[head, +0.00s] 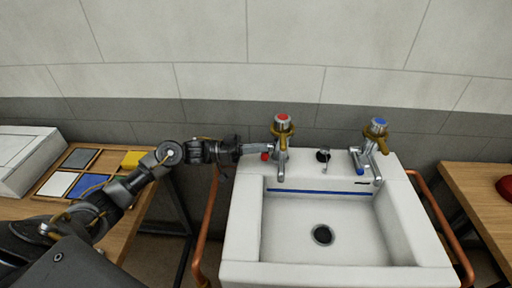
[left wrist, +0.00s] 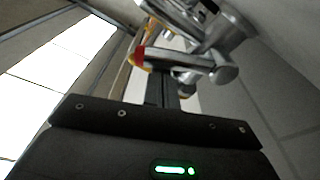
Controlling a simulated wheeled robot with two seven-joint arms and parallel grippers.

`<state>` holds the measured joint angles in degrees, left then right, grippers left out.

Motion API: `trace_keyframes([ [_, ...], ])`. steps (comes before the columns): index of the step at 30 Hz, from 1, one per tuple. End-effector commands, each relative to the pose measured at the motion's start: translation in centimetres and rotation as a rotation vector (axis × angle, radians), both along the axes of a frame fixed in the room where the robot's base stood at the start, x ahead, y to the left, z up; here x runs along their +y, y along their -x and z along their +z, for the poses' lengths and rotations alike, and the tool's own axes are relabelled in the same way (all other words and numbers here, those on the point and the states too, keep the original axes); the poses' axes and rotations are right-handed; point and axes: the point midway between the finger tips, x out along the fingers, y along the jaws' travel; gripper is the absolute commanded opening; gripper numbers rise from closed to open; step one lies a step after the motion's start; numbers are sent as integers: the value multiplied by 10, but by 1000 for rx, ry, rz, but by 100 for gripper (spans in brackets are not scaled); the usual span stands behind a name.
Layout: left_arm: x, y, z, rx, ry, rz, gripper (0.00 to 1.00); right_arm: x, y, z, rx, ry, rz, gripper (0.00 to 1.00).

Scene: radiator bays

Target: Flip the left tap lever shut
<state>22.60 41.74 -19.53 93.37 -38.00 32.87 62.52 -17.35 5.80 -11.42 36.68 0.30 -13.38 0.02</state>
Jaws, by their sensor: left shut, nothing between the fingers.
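The left tap (head: 282,150) stands at the back left of the white sink, with a red cap on top and a brass-coloured collar. Its lever has a red tip (head: 265,156) low on the tap's left side. In the left wrist view the red-tipped metal lever (left wrist: 185,62) lies across the picture just beyond my fingers. My left gripper (head: 264,148) is shut and empty, reaching in from the left beside the tap; its fingers also show in the left wrist view (left wrist: 162,92). I cannot tell whether they touch the lever. My right gripper is out of view.
The right tap (head: 375,145) has a blue cap and stands at the sink's back right. A dark plug or knob (head: 323,155) sits between the taps. The white sink (head: 240,235) is empty. Copper pipes (head: 206,225) run down its sides. Wooden tables (head: 478,185) stand left and right.

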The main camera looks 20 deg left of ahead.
Motion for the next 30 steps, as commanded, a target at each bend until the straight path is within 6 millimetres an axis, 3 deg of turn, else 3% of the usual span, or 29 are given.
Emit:
trace_keyframes([
  [7,-2,0,-16,-174,-68,1,0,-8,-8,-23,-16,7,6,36],
  [30,-4,5,-29,-246,-95,1,0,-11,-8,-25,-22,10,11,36],
])
